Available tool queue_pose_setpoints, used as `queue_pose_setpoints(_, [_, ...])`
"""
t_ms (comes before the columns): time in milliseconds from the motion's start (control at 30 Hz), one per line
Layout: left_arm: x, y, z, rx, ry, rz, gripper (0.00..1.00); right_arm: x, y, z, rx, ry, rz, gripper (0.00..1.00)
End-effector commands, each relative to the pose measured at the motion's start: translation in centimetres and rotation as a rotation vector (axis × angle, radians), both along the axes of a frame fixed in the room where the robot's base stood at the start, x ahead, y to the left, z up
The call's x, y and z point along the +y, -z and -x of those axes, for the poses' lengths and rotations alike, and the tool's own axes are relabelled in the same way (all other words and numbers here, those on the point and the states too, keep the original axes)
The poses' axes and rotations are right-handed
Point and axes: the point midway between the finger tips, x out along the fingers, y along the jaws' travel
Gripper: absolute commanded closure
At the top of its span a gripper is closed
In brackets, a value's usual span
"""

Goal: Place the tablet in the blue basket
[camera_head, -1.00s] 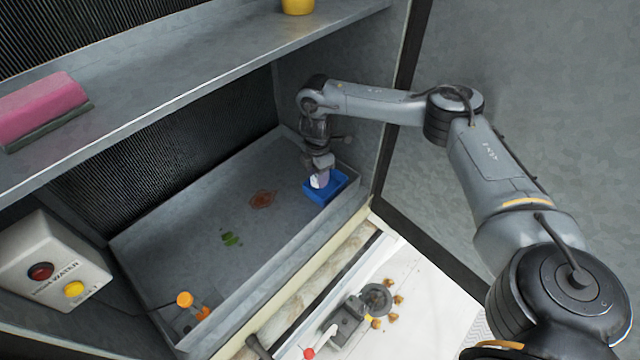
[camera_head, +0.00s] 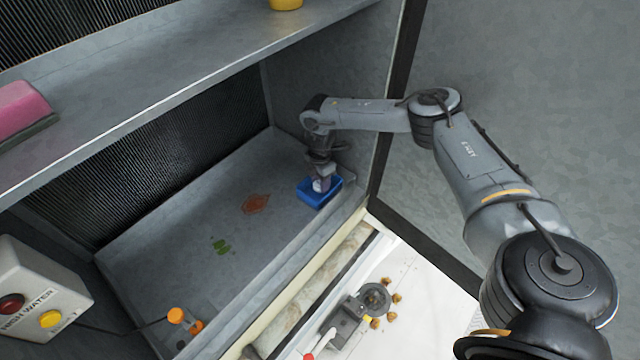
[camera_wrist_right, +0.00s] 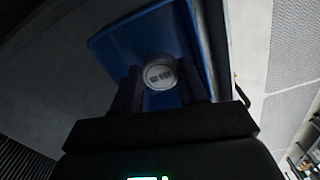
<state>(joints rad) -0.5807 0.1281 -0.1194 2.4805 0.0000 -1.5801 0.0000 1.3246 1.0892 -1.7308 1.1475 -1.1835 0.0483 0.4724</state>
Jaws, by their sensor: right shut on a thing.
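The tablet is a small round pale disc with dark markings; it shows in the right wrist view (camera_wrist_right: 159,75) between the two fingers. In the head view it is a whitish spot (camera_head: 318,186). My right gripper (camera_head: 321,184) is shut on it, and its fingertips are at the blue basket's opening. The right gripper also shows in the right wrist view (camera_wrist_right: 160,88). The blue basket (camera_head: 334,197) sits in the right end of the grey tray; it also fills the wrist view behind the tablet (camera_wrist_right: 125,45). I cannot tell whether the tablet touches the basket floor. My left gripper is not in view.
The grey tray (camera_head: 180,215) holds a reddish stain, a green patch and an orange-capped float (camera_head: 177,315) at its near left. A shelf (camera_head: 190,85) hangs above. A white control box (camera_head: 40,295) stands at left. The tray's right wall is close to the basket.

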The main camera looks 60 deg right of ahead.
Motion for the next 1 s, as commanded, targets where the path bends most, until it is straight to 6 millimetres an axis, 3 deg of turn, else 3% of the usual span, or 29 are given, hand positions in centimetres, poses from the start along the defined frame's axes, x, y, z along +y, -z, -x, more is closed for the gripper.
queue_pose_setpoints(200, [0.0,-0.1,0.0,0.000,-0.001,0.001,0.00,0.0,2.0,0.0,0.000,0.000,0.000,0.87])
queue_pose_setpoints(600, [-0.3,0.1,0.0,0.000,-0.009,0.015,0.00,0.0,2.4,0.0,-0.001,0.000,0.000,0.87])
queue_pose_setpoints(633, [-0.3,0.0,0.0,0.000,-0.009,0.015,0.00,0.0,2.4,0.0,-0.001,0.000,0.000,0.56])
queue_pose_setpoints(700, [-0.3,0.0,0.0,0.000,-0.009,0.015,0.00,0.0,2.3,-0.1,-0.001,0.000,0.000,0.47])
queue_pose_setpoints(1000, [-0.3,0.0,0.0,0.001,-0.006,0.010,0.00,0.0,2.2,0.0,-0.001,0.000,0.000,0.47])
